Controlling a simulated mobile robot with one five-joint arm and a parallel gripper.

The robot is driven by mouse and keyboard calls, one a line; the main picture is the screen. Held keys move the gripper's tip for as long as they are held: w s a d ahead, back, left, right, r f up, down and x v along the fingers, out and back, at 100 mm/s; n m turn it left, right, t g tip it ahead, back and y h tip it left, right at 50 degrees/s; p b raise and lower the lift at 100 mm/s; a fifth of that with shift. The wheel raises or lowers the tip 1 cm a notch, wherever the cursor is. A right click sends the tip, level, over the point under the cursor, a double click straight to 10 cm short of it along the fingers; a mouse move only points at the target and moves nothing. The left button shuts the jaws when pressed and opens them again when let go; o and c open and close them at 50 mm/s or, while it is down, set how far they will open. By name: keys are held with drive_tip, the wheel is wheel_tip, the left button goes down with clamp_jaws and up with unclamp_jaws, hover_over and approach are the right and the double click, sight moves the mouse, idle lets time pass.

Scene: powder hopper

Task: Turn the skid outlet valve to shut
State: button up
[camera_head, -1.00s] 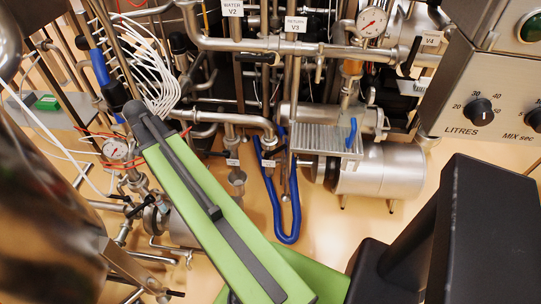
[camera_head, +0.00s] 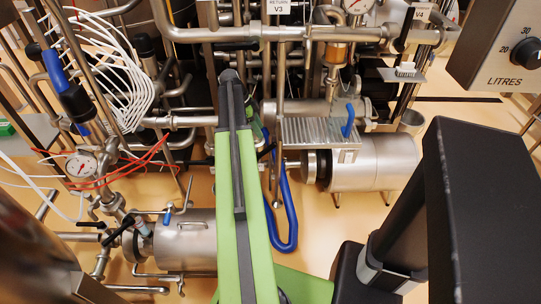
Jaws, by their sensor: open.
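No label naming the skid outlet valve is readable, so I cannot tell which valve it is. At lower left, a black lever handle (camera_head: 120,231) sits on pipework beside a steel cylinder (camera_head: 186,240). A small blue handle (camera_head: 167,214) stands just above that cylinder. Another blue handle (camera_head: 348,121) stands upright on a ribbed metal plate (camera_head: 312,130) right of centre. My green arm link reaches up the middle and hides part of the pipework behind it. My gripper is not visible.
A pressure gauge (camera_head: 82,167) with red wires is at left. A blue hose (camera_head: 290,225) loops to the floor right of my arm. A steel tank (camera_head: 373,162) lies behind it. A control box (camera_head: 500,45) juts in at upper right. Tan floor is bare around the hose.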

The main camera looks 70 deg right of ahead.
sight(271, 150)
drive_tip(key=b+x, duration=1.2)
drive_tip(key=x, duration=0.3)
drive_tip(key=shift+w+b, duration=0.1)
drive_tip(key=shift+b, duration=0.2)
clamp_jaws()
idle(0.5)
